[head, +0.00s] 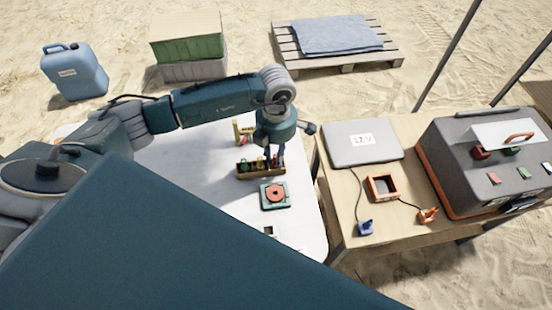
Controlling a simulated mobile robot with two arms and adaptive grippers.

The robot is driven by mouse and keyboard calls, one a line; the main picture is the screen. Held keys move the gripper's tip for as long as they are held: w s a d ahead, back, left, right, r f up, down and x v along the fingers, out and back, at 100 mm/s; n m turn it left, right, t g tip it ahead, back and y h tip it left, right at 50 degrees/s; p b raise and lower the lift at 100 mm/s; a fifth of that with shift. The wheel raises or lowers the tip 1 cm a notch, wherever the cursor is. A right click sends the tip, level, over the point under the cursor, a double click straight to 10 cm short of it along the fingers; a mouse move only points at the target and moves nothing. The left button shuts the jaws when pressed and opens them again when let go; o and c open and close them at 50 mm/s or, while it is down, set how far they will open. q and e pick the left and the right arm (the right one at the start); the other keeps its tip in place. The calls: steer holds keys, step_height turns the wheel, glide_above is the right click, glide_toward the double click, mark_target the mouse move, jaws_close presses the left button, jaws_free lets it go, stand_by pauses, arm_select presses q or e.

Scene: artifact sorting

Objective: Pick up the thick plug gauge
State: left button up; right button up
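My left gripper (273,157) points down over a small wooden rack (275,177) on the white table. Its fingers reach down to the rack, among several small upright pieces with green, red and yellow parts. The pieces are small and partly hidden by the fingers, so I cannot tell which one is the thick plug gauge. I also cannot tell whether the fingers are apart or closed on a piece. My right gripper is not in view.
A green plate with a red-orange disc (274,194) lies in front of the rack. A yellow stand (238,132) is behind it. On the wooden table at right are a grey case (362,151), an orange frame (383,187) and a large grey box (455,160).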

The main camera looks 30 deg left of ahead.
arm_select(q)
steer(key=shift+f, duration=0.55)
jaws_close()
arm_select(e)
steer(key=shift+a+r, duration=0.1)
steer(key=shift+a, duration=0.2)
arm_select(q)
steer(key=shift+r, duration=0.15)
